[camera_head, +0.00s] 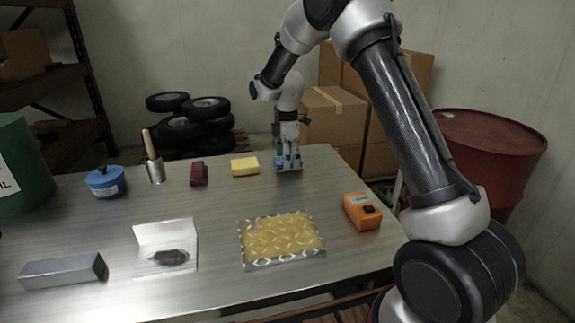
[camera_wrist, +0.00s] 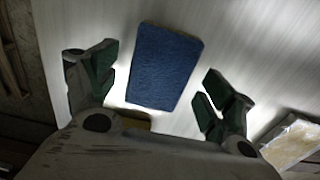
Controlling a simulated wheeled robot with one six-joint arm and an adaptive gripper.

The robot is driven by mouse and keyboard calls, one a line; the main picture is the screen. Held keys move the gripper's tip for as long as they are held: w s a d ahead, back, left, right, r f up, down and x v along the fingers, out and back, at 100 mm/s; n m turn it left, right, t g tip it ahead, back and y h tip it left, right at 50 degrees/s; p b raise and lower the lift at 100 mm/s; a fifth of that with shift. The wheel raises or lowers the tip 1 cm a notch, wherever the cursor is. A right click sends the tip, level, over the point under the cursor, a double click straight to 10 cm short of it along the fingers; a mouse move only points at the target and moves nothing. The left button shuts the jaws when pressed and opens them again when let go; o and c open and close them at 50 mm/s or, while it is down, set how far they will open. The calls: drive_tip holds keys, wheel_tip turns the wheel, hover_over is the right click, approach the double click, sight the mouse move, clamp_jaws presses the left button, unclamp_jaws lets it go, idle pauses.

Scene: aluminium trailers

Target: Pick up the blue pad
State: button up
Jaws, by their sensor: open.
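The blue pad (camera_wrist: 165,67) is a flat rounded rectangle on the metal table, seen in the wrist view between and slightly beyond my fingertips. In the head view the pad (camera_head: 286,169) shows only in part, below my gripper (camera_head: 288,160) at the table's far edge. My gripper also shows in the wrist view (camera_wrist: 162,88). It is open, pointing down, with one finger on each side of the pad and visible gaps to it. Whether the fingertips are at the table's surface is hard to tell.
A yellow sponge (camera_head: 245,166) and a dark red block (camera_head: 199,173) lie left of my gripper. An orange device (camera_head: 362,211) and a yellow patterned sheet (camera_head: 282,239) lie nearer. Cardboard boxes (camera_head: 333,120) stand behind the table, a red drum (camera_head: 489,150) to the right.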

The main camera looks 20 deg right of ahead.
drive_tip(key=c, duration=1.1)
drive_tip(key=shift+r, duration=0.1)
wheel_tip(320, 180, up, 10)
drive_tip(key=o, duration=0.5)
drive_tip(key=c, duration=0.4)
